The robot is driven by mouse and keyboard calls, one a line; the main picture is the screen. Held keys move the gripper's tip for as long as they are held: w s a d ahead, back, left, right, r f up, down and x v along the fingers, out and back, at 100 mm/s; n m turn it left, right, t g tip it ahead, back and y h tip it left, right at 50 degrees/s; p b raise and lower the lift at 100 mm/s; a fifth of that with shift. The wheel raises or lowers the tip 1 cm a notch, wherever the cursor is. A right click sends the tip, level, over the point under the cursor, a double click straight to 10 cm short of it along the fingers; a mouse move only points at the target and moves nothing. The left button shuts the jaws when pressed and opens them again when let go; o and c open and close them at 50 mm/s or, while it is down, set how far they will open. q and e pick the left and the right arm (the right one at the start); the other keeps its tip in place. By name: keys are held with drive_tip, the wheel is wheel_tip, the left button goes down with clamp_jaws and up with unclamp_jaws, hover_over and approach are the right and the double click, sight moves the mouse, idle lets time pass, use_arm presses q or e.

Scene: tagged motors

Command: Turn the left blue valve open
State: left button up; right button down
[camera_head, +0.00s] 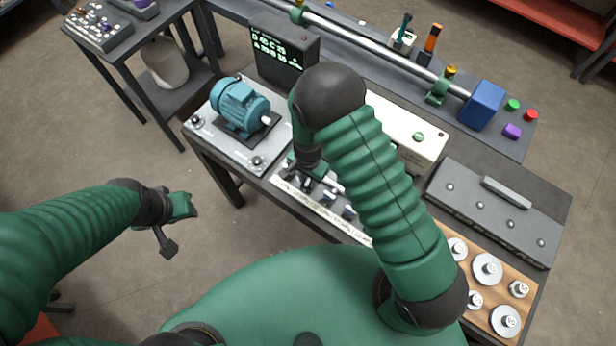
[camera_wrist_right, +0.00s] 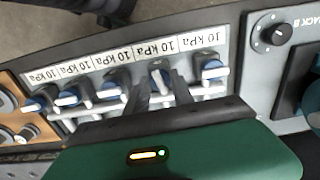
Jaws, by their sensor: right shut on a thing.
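Several blue valves with white handles stand in a row along a white strip marked "10 kPa" (camera_wrist_right: 120,57). My right gripper (camera_wrist_right: 160,92) is shut on one blue valve (camera_wrist_right: 160,76), second from the right in the right wrist view, with a dark finger on each side. The rightmost blue valve (camera_wrist_right: 213,70) there is free, beside the gripper. In the head view my right gripper (camera_head: 308,178) is over the row's left part, and my arm hides some of it; a free blue valve (camera_head: 348,212) shows. My left gripper (camera_head: 175,225) is empty, fingers apart, above the floor.
A teal motor (camera_head: 240,105) on a grey plate is left of the valves. A dark display (camera_head: 283,52) and a cream box (camera_head: 428,140) stand behind. A grey case (camera_head: 495,208) and a wooden board (camera_head: 525,285) with metal weights are at right.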

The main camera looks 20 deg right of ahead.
sight(307, 181)
drive_tip(key=shift+m, duration=1.2)
drive_tip(key=shift+p, duration=0.3)
drive_tip(key=c, duration=1.1)
unclamp_jaws()
drive_tip(key=shift+w, duration=0.1)
wheel_tip(307, 181, up, 17)
drive_tip(key=shift+f+b, duration=0.15)
drive_tip(key=shift+b, duration=0.25)
drive_tip(key=shift+a, duration=0.1)
